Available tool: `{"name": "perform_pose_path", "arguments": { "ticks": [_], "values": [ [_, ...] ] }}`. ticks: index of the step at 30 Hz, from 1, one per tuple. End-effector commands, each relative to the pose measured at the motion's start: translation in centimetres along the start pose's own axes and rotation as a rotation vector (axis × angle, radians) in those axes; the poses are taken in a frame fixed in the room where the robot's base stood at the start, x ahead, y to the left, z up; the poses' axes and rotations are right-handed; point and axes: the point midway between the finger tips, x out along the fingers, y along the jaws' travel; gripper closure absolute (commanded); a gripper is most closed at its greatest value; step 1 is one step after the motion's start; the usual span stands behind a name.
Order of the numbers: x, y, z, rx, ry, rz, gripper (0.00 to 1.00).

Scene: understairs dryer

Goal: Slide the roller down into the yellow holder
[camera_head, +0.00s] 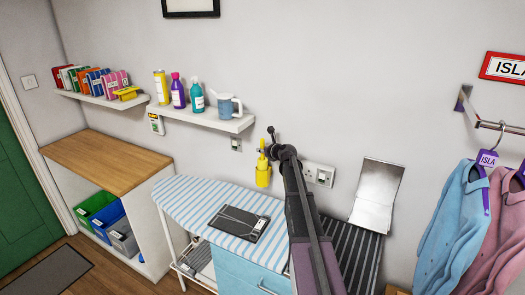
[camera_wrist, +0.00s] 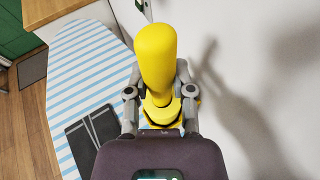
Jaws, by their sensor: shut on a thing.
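The yellow roller (camera_wrist: 155,52) stands up between my gripper's fingers (camera_wrist: 158,90) in the wrist view, with its rounded end toward the camera. My gripper (camera_head: 268,150) is shut on it, close to the wall. In the head view a thin upper part of the roller (camera_head: 262,146) shows just left of the gripper. The yellow holder (camera_head: 263,179) is on the wall directly below. More yellow, seemingly the holder (camera_wrist: 188,112), shows beneath the roller in the wrist view. My gripper and the roller hide the holder's mouth, so I cannot tell whether the roller's lower end is inside.
A wall socket (camera_head: 319,174) is right of the holder. A shelf with bottles and a blue jug (camera_head: 229,105) is at upper left. Shirts (camera_head: 455,215) hang at right.

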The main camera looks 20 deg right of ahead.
Motion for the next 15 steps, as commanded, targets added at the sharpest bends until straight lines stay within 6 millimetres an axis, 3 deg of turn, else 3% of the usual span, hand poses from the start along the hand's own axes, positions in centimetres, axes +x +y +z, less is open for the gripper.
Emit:
{"name": "perform_pose_path", "arguments": {
  "ticks": [15],
  "values": [
    [0.35,0.00,-0.94,0.000,0.000,0.000,1.00]
  ]
}}
